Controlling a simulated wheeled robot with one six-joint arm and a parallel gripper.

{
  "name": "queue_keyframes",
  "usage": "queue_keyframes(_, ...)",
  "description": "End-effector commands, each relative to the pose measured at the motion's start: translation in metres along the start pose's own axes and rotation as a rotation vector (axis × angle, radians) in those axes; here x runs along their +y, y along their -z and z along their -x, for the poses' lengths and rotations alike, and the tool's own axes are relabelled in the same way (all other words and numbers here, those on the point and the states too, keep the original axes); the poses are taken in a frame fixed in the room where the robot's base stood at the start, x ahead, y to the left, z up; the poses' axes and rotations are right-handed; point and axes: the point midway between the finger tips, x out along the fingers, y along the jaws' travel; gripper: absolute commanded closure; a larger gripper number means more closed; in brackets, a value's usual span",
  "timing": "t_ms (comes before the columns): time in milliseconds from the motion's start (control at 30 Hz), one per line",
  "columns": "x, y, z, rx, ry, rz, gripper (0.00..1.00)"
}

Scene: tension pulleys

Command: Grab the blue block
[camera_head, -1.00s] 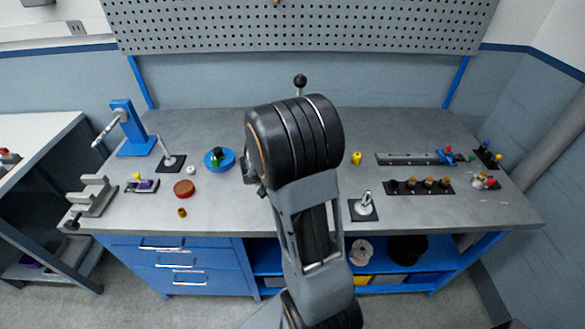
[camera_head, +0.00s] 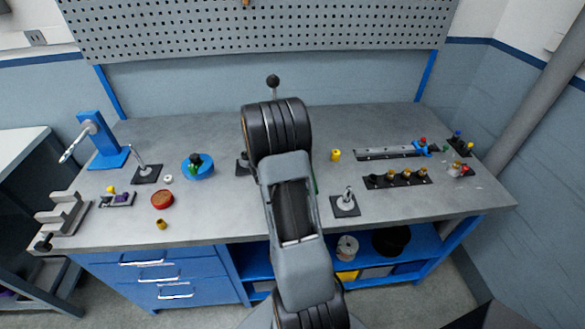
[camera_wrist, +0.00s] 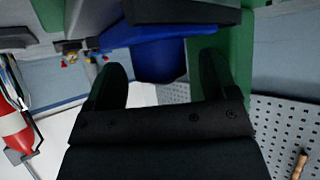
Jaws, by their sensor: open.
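My gripper (camera_wrist: 160,85) is open in the wrist view, its two dark fingers spread with nothing seen held. Beyond and between the fingertips is a large blue shape (camera_wrist: 158,55); I cannot tell what it is. In the head view my arm hides the gripper. A small blue piece (camera_head: 422,149) with red and green parts beside it sits at the right end of a grey rail (camera_head: 385,152) on the workbench. It may be the blue block, but it is too small to be sure. My arm is well to its left.
The grey bench (camera_head: 230,220) also holds a black strip with brass knobs (camera_head: 397,179), a yellow cylinder (camera_head: 335,155), a metal post on a black base (camera_head: 345,203), a blue round dish (camera_head: 205,171) and a blue stand (camera_head: 98,140). A pegboard (camera_head: 260,30) stands behind.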

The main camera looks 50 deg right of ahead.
Motion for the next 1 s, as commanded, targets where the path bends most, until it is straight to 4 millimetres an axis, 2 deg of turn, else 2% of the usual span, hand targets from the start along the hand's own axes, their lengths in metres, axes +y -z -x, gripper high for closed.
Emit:
queue_keyframes(267,0.0,0.0001,-0.0003,0.0,0.0,0.0,0.21)
queue_keyframes(900,0.0001,0.0001,-0.0001,0.0,0.0,0.0,0.82)
queue_keyframes(1000,0.0002,0.0,0.0,0.0,0.0,0.0,0.84)
